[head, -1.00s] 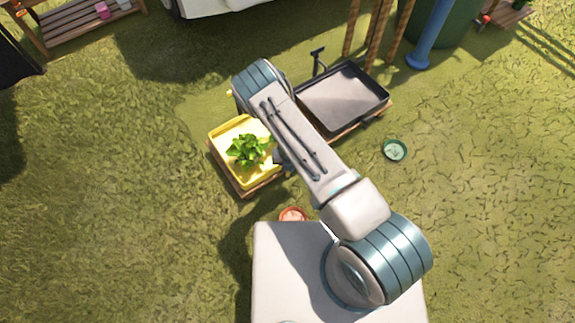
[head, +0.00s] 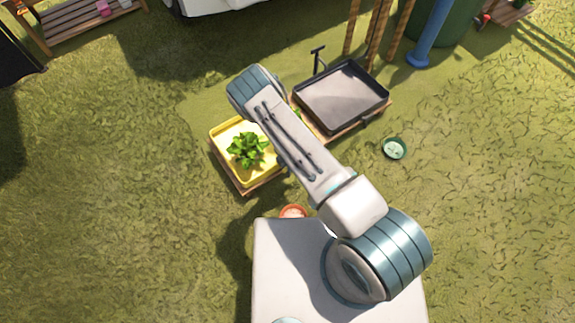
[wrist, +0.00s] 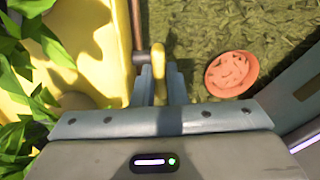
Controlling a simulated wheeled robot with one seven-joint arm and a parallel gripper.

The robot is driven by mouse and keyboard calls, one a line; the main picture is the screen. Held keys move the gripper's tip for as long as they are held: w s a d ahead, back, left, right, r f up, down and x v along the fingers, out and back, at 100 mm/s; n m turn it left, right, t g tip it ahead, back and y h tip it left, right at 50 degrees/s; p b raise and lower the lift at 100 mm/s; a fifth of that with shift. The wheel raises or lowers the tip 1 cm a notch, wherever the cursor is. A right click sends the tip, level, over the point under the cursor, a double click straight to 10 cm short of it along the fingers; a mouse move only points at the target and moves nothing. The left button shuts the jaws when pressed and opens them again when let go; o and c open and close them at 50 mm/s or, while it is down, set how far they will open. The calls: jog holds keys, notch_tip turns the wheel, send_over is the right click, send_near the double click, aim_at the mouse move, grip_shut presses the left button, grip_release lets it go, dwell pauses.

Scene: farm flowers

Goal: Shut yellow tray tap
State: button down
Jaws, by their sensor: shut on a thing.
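The yellow tray (head: 222,143) holds a leafy green plant (head: 248,150) and stands left of my arm in the head view. Its yellow wall (wrist: 112,30) fills the upper left of the wrist view. My gripper (wrist: 158,88) is beside that wall, shut on the upright yellow tap handle (wrist: 158,58), whose rounded top shows between the fingers. A thin brown bar (wrist: 137,25) runs along the tray's side. In the head view my arm covers the gripper and tap.
A dark tray (head: 342,98) with a black handle (head: 318,58) stands right of the yellow tray. An orange saucer (head: 293,212) lies on the grass near my base; it also shows in the wrist view (wrist: 231,74). A green saucer (head: 395,148) lies to the right. Grass at left is open.

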jog(key=shift+s+m, duration=0.15)
jog(key=shift+m, duration=0.35)
jog(key=c, duration=1.5)
grip_release()
jog(key=shift+d, duration=0.1)
jog(key=shift+o, duration=0.2)
jog(key=shift+r, duration=0.2)
notch_tip(320, 180, up, 13)
jog(key=p, duration=0.5)
jog(key=shift+r, duration=0.2)
